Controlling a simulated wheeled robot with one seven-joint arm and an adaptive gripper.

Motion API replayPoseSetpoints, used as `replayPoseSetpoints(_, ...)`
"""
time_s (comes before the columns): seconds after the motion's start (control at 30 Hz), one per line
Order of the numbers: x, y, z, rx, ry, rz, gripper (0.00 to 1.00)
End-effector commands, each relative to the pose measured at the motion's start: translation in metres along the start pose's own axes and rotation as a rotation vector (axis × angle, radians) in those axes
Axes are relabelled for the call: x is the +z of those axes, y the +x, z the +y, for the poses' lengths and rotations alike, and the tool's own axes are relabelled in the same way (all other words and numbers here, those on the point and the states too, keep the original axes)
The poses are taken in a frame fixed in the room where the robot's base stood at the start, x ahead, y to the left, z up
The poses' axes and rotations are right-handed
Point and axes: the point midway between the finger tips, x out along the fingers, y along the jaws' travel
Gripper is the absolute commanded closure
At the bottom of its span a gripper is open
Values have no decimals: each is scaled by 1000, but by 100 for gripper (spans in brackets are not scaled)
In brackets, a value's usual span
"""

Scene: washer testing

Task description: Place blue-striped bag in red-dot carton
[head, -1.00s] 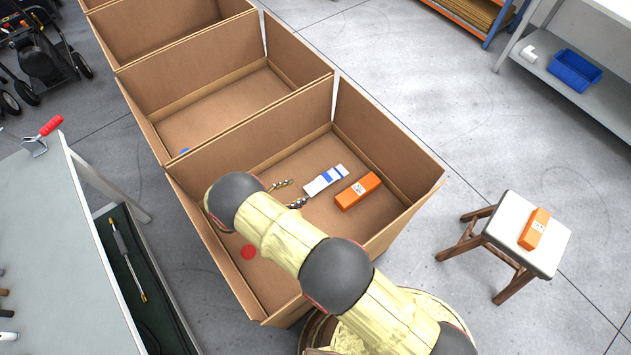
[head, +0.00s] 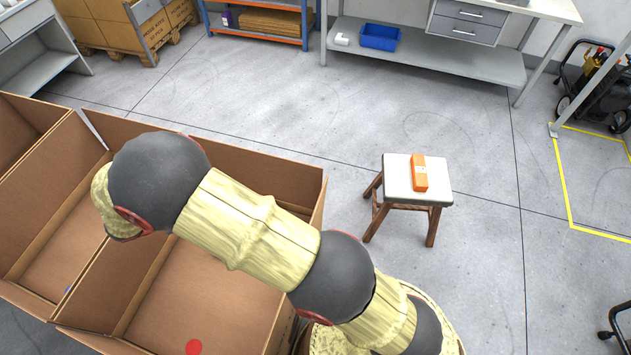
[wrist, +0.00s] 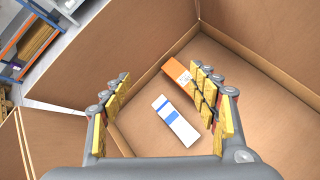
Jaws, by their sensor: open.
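The blue-striped bag (wrist: 176,120) is white with blue bands and lies flat on the floor of the red-dot carton (wrist: 262,100). An orange box (wrist: 178,72) lies just beyond it in the same carton. My gripper (wrist: 160,75) is open and empty above the bag, with a finger on each side in the wrist view and clear space between. In the head view the carton (head: 165,312) shows its red dot (head: 193,347) at the bottom edge. My arm hides the bag and the gripper there.
Another carton (head: 62,245) with a blue mark adjoins on the left. A stool (head: 398,180) holding an orange box (head: 419,172) stands to the right on open floor. A shelf bench with a blue bin (head: 380,37) is at the back.

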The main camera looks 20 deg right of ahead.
Motion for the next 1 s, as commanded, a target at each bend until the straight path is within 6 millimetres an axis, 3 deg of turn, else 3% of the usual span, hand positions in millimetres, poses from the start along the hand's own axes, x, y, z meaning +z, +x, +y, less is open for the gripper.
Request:
replayPoseSetpoints(0.03,25,-4,5,-27,58,22,40)
replayPoseSetpoints(0.23,107,-17,7,-137,272,107,40)
replayPoseSetpoints(0.5,210,-33,-12,-265,569,219,40)
replayPoseSetpoints(0.8,303,-53,-55,-375,902,350,40)
replayPoseSetpoints(1.0,350,-67,-91,-430,1126,439,40)
